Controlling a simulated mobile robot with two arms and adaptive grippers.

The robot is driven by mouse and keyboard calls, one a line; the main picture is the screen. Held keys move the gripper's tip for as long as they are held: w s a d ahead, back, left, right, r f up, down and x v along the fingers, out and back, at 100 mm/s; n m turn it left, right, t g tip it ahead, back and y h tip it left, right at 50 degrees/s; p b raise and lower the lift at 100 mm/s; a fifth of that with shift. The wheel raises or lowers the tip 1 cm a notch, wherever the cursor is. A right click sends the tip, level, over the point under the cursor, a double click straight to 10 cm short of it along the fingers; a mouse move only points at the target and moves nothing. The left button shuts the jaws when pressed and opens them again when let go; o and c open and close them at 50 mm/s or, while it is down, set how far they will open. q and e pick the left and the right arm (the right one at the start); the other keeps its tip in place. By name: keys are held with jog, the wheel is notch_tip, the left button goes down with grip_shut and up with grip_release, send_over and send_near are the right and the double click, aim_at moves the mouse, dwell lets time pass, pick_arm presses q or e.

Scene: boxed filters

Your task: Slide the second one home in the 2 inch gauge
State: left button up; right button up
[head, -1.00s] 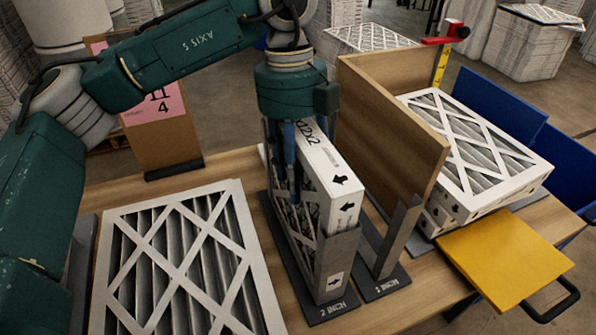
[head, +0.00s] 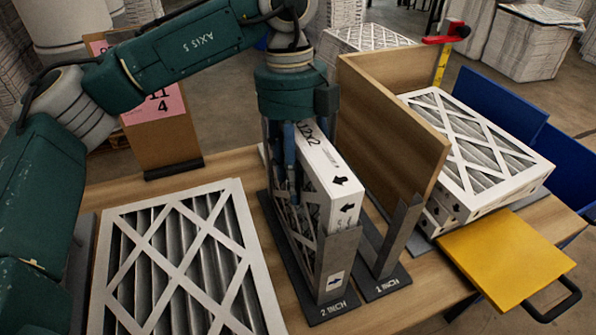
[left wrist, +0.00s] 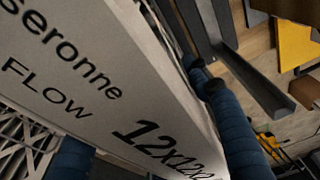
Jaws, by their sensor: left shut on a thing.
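My left gripper (head: 296,185) points down and is shut on a white-framed pleated filter (head: 330,180), with its fingers on the two broad faces. The filter stands on edge in the dark 2 inch gauge (head: 327,309), behind its front corner post, arrows on its near end. Whether its lower edge rests on the gauge base is hidden. In the left wrist view, the filter's printed edge (left wrist: 90,75) runs between the blue fingers. Another filter (head: 180,265) lies flat at the left of the table. My right gripper is not in view.
The 1 inch gauge (head: 386,285) stands close on the right, with a tall wooden panel (head: 400,130) behind its post. Stacked filters (head: 475,150) and a yellow board (head: 505,260) are further right.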

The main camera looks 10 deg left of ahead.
pick_arm(q)
jog(key=shift+f, duration=0.4)
jog(key=o, duration=1.7)
notch_tip(320, 180, up, 8)
jog(key=w, duration=0.1)
jog(key=shift+a, duration=0.4)
jog(key=shift+r, duration=0.1)
